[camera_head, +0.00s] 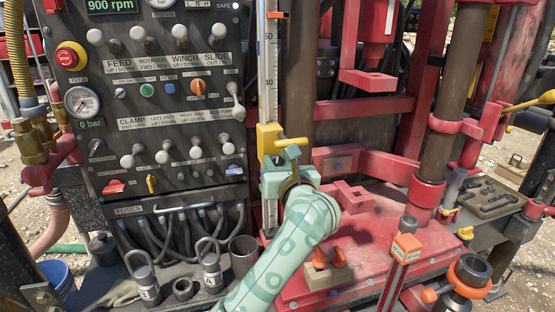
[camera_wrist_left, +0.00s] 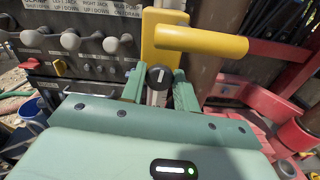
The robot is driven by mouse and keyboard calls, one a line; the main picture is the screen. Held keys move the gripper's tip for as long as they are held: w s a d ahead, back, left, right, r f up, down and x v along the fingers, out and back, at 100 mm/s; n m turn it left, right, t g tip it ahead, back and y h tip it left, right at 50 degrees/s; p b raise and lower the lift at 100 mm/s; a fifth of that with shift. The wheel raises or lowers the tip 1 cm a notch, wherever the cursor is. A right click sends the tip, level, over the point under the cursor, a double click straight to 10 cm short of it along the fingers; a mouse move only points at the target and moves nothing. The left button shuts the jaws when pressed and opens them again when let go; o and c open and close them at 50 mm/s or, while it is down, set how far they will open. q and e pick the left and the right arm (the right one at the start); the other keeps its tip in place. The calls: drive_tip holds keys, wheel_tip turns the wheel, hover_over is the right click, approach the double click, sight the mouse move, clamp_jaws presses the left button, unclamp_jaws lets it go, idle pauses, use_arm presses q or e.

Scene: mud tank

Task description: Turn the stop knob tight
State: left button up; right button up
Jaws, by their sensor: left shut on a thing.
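The stop knob (camera_wrist_left: 157,76) is a round black knob with a white line, seen in the left wrist view against a yellow stop block (camera_wrist_left: 160,42). The white line stands close to upright in that view. In the head view the yellow stop block (camera_head: 268,140) sits on a vertical scale, and my gripper hides the knob. My left gripper (camera_head: 281,162), pale green, reaches up to the block's underside. In the wrist view its two fingers (camera_wrist_left: 159,84) stand on either side of the knob, shut on it. My right gripper is not in view.
A yellow bar handle (camera_wrist_left: 203,41) sticks out right of the knob, close above the right finger. The scale (camera_head: 268,65) runs up beside a brown post (camera_head: 299,75). A control panel (camera_head: 165,110) with several levers stands left. Red framework (camera_head: 375,160) fills the right.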

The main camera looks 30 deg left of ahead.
use_arm(q)
drive_tip(key=m+p, duration=1.4)
drive_tip(key=p, duration=0.4)
drive_tip(key=shift+w+d+r, duration=0.1)
drive_tip(key=shift+f+m+p, duration=0.25)
drive_tip(key=shift+m+p, duration=1.25)
drive_tip(key=shift+p, duration=0.15)
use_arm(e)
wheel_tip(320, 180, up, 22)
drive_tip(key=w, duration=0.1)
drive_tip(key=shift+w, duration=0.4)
use_arm(q)
drive_tip(key=o, duration=0.9)
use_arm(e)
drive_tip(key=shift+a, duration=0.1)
use_arm(q)
drive_tip(key=shift+o, duration=0.2)
